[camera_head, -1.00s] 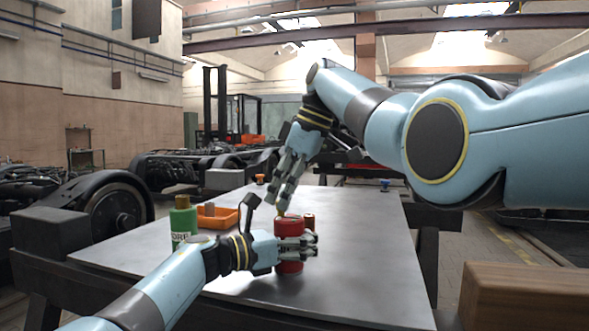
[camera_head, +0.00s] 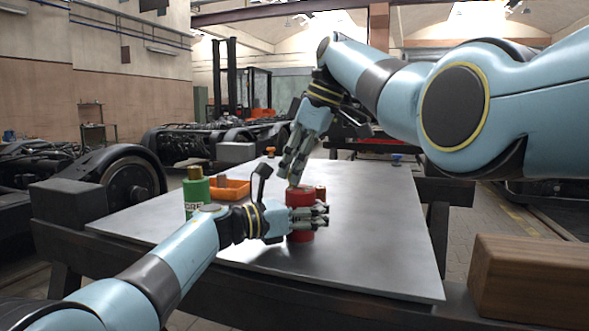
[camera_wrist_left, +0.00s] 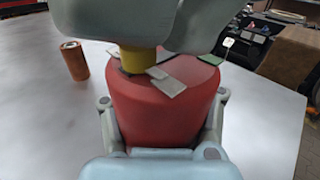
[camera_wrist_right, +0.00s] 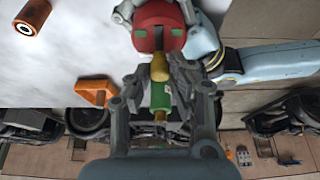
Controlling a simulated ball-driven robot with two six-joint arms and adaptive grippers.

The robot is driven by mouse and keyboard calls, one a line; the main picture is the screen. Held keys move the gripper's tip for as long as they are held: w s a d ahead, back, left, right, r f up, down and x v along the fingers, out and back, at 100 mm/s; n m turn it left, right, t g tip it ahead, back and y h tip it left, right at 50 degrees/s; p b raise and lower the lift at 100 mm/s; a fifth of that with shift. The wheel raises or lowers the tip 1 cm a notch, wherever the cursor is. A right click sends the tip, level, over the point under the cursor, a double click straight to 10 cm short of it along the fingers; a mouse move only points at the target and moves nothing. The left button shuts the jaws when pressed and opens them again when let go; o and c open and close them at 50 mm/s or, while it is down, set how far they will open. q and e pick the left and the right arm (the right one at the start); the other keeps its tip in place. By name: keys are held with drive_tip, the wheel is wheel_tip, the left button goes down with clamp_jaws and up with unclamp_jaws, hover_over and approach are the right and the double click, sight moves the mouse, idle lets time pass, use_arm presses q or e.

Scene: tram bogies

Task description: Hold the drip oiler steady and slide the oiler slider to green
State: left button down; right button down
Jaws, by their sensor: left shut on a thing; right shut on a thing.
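The red drip oiler (camera_head: 300,195) stands upright on the grey metal table. My left gripper (camera_head: 311,217) is shut around its red body; the left wrist view shows its fingers on either side of the drum (camera_wrist_left: 160,112). My right gripper (camera_head: 291,180) reaches down from above and is shut on the yellow oiler slider (camera_wrist_right: 159,67) at the oiler's top. The slider also shows in the left wrist view (camera_wrist_left: 137,60), partly hidden by the right fingers.
A green bottle (camera_head: 196,196) and an orange tray (camera_head: 236,190) stand left of the oiler. A small copper-coloured cylinder (camera_head: 320,191) stands close behind it. A brown block (camera_head: 530,283) is at the lower right. The table's right part is clear.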

drive_tip(key=shift+d, duration=0.15)
drive_tip(key=shift+s+d, duration=0.2)
drive_tip(key=shift+d, duration=0.55)
drive_tip(key=shift+s+d, duration=0.15)
drive_tip(key=shift+d, duration=0.55)
use_arm(q)
drive_tip(key=shift+f, duration=0.1)
use_arm(e)
drive_tip(key=c, duration=1.1)
unclamp_jaws()
drive_tip(key=shift+a, duration=0.1)
drive_tip(key=shift+r, duration=0.1)
